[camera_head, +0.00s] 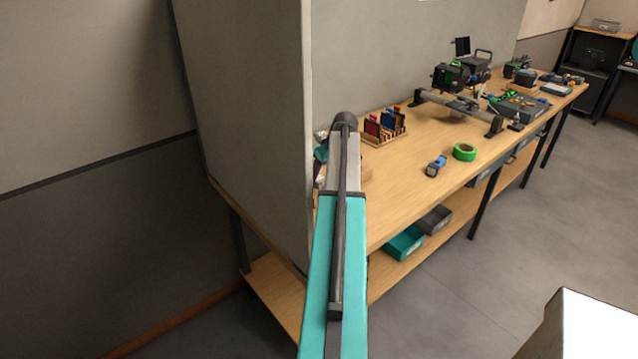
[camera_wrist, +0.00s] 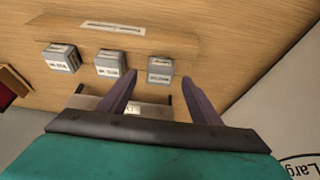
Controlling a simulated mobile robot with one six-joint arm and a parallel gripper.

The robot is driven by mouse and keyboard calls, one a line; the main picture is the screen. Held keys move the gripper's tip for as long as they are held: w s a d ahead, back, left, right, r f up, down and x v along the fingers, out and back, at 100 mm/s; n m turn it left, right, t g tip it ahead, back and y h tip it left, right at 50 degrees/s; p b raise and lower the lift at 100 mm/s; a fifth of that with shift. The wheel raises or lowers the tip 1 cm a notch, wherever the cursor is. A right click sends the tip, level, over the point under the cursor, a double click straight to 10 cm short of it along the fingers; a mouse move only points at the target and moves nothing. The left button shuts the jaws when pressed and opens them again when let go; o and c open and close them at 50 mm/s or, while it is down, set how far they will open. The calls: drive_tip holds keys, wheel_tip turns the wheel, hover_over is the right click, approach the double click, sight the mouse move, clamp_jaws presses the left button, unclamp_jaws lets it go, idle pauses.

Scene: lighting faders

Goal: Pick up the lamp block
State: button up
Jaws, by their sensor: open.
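Three small grey blocks with pale labels stand in a row in the wrist view: a left block (camera_wrist: 62,58), a middle block (camera_wrist: 110,63) and a right block (camera_wrist: 160,70). The label print is too small to read surely, so I cannot tell which is the lamp block. My gripper (camera_wrist: 159,75) is open, with its two dark fingers apart and nothing held. In the picture the right block shows between the fingertips, and the left fingertip overlaps the edge of the middle block. In the head view my arm hides the blocks.
A wooden strip (camera_wrist: 115,36) with a pale label lies beyond the blocks. A pale plate with dark ends (camera_wrist: 150,110) is partly behind my fingers. On the bench (camera_head: 400,190) are a rack of coloured plates (camera_head: 385,126), green tape (camera_head: 465,152) and a blue-grey item (camera_head: 435,166). A tall panel (camera_head: 250,110) stands left.

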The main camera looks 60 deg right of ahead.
sight(319, 178)
drive_tip(key=shift+p+x, duration=0.55)
drive_tip(key=shift+x, duration=1.1)
drive_tip(key=c, duration=1)
